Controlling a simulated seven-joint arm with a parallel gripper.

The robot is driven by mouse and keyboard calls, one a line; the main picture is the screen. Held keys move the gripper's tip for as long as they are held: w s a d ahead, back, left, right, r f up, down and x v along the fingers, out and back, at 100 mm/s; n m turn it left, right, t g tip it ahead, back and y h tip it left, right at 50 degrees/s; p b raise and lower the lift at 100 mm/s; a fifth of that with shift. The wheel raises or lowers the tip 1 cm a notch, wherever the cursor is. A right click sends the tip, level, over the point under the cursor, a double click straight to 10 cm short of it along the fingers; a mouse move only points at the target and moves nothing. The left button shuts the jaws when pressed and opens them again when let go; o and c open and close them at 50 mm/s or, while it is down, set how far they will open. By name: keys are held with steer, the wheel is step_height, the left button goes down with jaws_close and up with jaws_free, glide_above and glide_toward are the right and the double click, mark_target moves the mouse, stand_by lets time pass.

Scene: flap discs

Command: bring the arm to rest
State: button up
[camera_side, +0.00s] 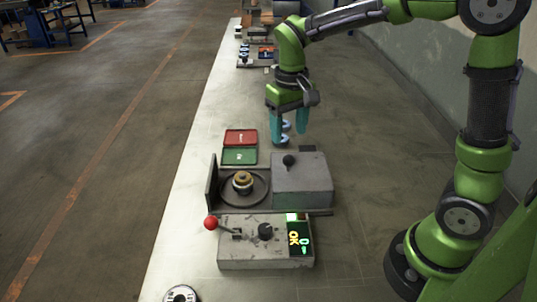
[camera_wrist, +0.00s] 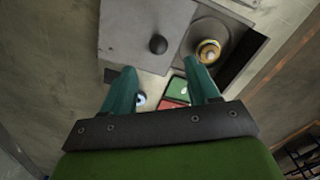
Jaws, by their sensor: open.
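My gripper (camera_side: 291,137) hangs over the bench behind the grey housing, pointing down, its two teal fingers apart. It also shows in the wrist view (camera_wrist: 158,66), with nothing held between the fingertips. A flap disc (camera_side: 243,182) with a tan rim sits in the round recess of the grey fixture; it also shows in the wrist view (camera_wrist: 208,51). Small blue-and-white round parts (camera_side: 284,138) show behind and between the fingers, partly hidden; one blue-rimmed part (camera_wrist: 140,100) shows below the fingers in the wrist view.
A red tray (camera_side: 241,138) and a green tray (camera_side: 239,157) lie left of my gripper. The grey housing (camera_side: 302,180) with a black knob stands in front. A control box (camera_side: 265,250) has a red-ball lever and a green "OK" display. Bench right of my gripper looks clear.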

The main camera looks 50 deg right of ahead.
steer(key=shift+w, duration=0.1)
stand_by(0.3)
steer(key=s+r+t+y, duration=0.1)
steer(key=s+r+t, duration=0.2)
steer(key=s, duration=0.4)
steer(key=s+a+r+m+t+y, duration=0.1)
steer(key=s+r+t, duration=0.2)
steer(key=s, duration=0.4)
steer(key=shift+a+r+t, duration=0.15)
steer(key=shift+r+t, duration=0.15)
steer(key=shift+t, duration=0.3)
